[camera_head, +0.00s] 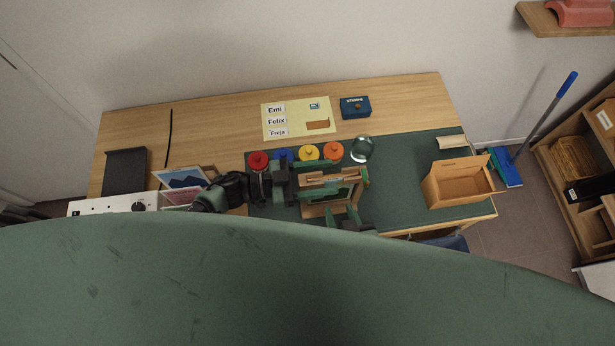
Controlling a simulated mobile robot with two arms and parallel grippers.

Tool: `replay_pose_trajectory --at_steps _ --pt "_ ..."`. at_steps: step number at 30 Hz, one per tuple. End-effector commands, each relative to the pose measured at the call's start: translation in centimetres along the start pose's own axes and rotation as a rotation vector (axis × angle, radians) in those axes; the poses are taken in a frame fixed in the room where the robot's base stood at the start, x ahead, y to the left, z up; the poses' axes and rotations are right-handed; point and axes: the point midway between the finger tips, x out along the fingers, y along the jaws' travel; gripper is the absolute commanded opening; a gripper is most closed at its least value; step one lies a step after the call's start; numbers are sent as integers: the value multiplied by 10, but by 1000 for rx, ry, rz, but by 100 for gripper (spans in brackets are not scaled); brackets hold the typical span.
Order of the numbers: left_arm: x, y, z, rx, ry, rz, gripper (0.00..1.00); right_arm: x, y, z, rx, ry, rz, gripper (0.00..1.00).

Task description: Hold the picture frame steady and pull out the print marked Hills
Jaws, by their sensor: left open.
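The wooden picture frame (313,211) stands on the green mat near the middle of the desk, with a dark inner area partly visible. A print marked Hills cannot be made out, and no lettering on the frame is readable. My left gripper (335,177) is open and reaches in from the left, its fingers at the frame's upper part. I cannot tell whether they touch it. My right gripper (346,214) is at the frame's lower edge, coming from below. Its fingers are too small and overlapped to tell their opening. My arms hide part of the frame.
Red (258,161), blue, yellow (308,152) and orange (333,151) lidded pots and a glass dome (361,149) stand behind the frame. Picture cards (181,179) lean at left. An open cardboard box (457,184) stands right. Mat (402,190) between frame and box is clear.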

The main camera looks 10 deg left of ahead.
Motion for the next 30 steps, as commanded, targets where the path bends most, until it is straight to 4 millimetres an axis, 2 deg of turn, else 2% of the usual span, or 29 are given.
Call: replay_pose_trajectory --at_steps 6,13,14,18,20,30 --pt "14 0 0 0 -1 0 56 0 0 0 0 0 0 36" --pt "15 0 0 0 -1 0 56 0 0 0 0 0 0 36" --pt "15 0 0 0 -1 0 54 0 0 0 0 0 0 36" --pt "14 0 0 0 -1 0 15 0 0 0 0 0 0 36" --pt "14 0 0 0 -1 0 0 0 0 0 0 0 0 36" --pt "14 0 0 1 -1 -1 0 0 0 0 0 0 0 36"
